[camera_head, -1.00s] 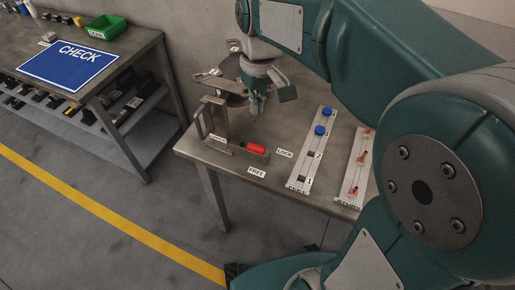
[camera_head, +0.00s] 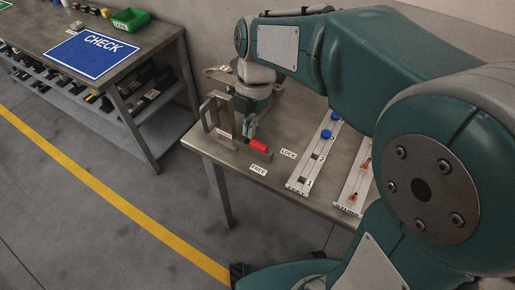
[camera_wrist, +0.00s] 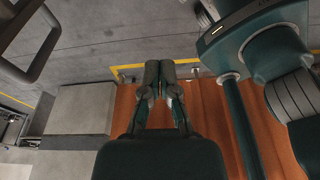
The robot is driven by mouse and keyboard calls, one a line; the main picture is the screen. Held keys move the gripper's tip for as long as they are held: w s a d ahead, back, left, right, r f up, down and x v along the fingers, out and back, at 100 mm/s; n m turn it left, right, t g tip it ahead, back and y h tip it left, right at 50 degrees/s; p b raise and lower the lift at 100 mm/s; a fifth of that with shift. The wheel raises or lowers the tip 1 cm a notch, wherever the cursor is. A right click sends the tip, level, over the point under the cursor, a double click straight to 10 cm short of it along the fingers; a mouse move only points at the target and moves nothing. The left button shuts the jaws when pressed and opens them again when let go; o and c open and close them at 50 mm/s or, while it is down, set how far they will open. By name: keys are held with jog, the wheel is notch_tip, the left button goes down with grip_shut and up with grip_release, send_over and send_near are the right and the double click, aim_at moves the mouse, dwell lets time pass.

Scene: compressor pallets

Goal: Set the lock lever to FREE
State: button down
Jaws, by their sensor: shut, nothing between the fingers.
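The lock lever shows in the head view as a short red handle (camera_head: 258,146) at the front of a metal fixture on the table. A LOCK label (camera_head: 288,154) lies to its right and a FREE label (camera_head: 258,170) lies in front of it. The handle lies nearer the fixture than either label. My gripper (camera_head: 249,135) points down just behind and left of the red handle. I cannot tell whether it touches. In the wrist view my gripper (camera_wrist: 161,68) has its fingers together, with nothing seen between them.
A metal bracket (camera_head: 224,118) with an upright handle stands left of the gripper. Right of the labels is a rail with blue knobs (camera_head: 326,134), then a panel with orange levers (camera_head: 365,165).

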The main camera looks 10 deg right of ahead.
aim_at(256, 146)
notch_tip(256, 146, down, 10)
jog(key=s+a, duration=0.2)
jog(key=shift+n, duration=0.4)
jog(key=w+d, duration=0.3)
jog(key=shift+w+r, duration=0.2)
jog(key=shift+r, duration=0.1)
jog(key=shift+w+d+r, duration=0.25)
jog(key=shift+w+d, duration=0.15)
jog(key=shift+w, duration=0.15)
